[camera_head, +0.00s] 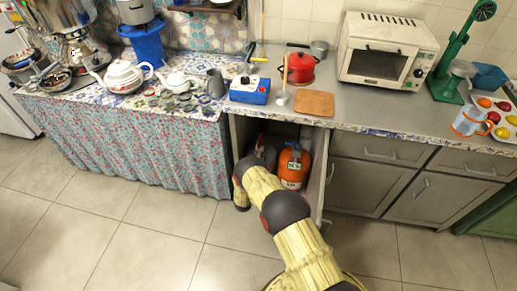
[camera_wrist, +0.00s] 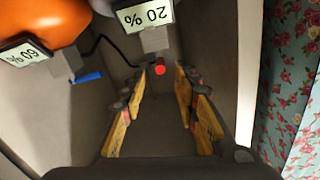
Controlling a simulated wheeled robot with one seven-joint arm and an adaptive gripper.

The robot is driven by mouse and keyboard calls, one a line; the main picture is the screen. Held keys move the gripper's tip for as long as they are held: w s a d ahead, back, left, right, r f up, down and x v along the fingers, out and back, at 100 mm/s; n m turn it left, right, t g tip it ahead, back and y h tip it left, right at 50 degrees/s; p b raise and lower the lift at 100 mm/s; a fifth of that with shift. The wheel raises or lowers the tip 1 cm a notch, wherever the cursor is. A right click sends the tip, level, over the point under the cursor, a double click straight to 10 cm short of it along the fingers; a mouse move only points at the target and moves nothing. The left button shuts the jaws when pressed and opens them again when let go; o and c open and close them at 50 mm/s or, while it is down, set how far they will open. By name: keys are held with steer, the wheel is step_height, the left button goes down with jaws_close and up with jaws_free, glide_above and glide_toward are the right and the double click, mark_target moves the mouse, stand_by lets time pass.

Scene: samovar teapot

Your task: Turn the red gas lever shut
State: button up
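The red gas lever (camera_wrist: 161,70) shows as a small red end below a grey valve block (camera_wrist: 154,40) in the wrist view. A label reading 20 % (camera_wrist: 145,14) hangs by that valve. My gripper (camera_wrist: 161,84) is open, with its yellow and dark fingers on either side of the red lever's line. I cannot tell whether the fingertips reach around the lever or stop short of it; no contact is clear. In the head view my gripper is hidden behind my arm at the open cabinet, and the red lever is not seen.
An orange gas cylinder (camera_head: 292,168) stands in the cabinet; its blue lever (camera_wrist: 88,77) and 60 % label (camera_wrist: 24,53) show in the wrist view. The cabinet's walls are close on both sides. A flowered curtain (camera_head: 140,150) hangs left of the opening. An open door (camera_head: 320,180) stands right.

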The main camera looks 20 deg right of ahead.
mark_target(259, 146)
steer(key=b+x, duration=0.1)
steer(key=x, duration=0.2)
steer(key=b+x, duration=0.1)
steer(key=x, duration=0.3)
steer(key=shift+r+b, duration=0.25)
steer(key=shift+b, duration=0.15)
steer(key=shift+w+d+r, duration=0.1)
steer(key=shift+w+d, duration=0.2)
steer(key=shift+w, duration=0.05)
steer(key=shift+c, duration=1.2)
jaws_close()
